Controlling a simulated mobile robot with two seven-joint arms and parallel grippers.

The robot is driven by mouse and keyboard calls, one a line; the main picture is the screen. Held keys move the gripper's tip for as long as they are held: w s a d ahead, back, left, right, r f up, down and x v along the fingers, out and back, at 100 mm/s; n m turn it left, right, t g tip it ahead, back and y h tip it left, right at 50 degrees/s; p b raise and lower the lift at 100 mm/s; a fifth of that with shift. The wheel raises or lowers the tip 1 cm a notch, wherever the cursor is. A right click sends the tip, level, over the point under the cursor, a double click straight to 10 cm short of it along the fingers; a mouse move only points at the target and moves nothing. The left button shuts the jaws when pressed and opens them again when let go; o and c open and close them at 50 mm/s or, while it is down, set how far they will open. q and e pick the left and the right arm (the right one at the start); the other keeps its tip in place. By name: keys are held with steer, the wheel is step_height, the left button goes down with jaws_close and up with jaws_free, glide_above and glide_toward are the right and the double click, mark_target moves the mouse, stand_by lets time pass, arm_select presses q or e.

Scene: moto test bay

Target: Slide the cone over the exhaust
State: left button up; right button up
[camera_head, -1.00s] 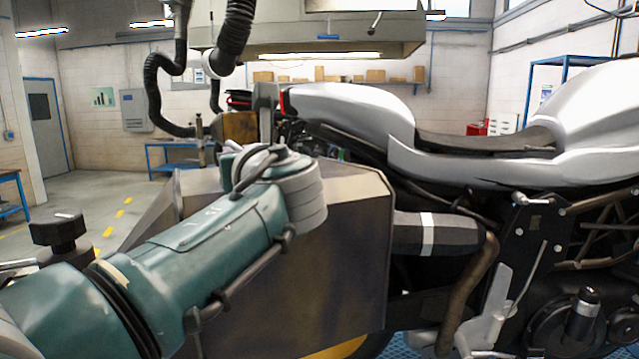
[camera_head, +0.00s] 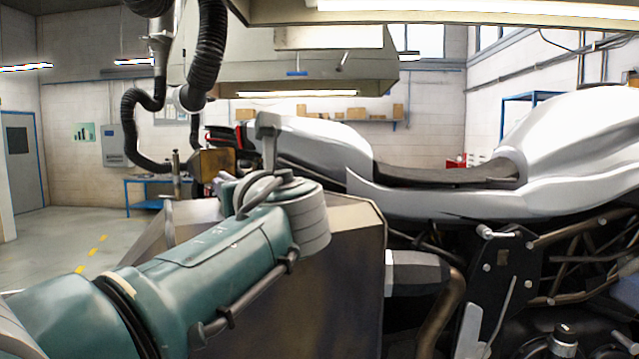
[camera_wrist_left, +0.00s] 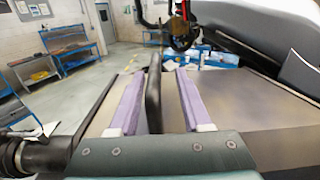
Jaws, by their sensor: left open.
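The cone (camera_head: 330,290) is a large grey-brown metal funnel with angular sides, in the middle of the head view. Its right rim surrounds the end of the exhaust (camera_head: 418,268), a dark muffler whose white band sits right at the rim. The muffler's end inside the cone is hidden. My left arm lies across the front of the cone. In the left wrist view, my left gripper (camera_wrist_left: 159,82) is open, its purple fingers on either side of a black curved handle (camera_wrist_left: 153,100) on the cone. There is a gap at the right finger. My right gripper is not in view.
The silver motorcycle (camera_head: 560,190) fills the right side, its seat above the exhaust. A black hose (camera_head: 207,60) hangs at the upper left. Blue benches (camera_wrist_left: 68,50) stand to the left in the wrist view. The floor (camera_head: 75,235) at the left is clear.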

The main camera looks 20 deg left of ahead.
arm_select(q)
steer(key=shift+s, duration=0.1)
steer(key=b+v, duration=0.3)
steer(key=v, duration=0.6)
steer(key=shift+s+d+b, duration=0.25)
steer(key=shift+d+b, duration=0.05)
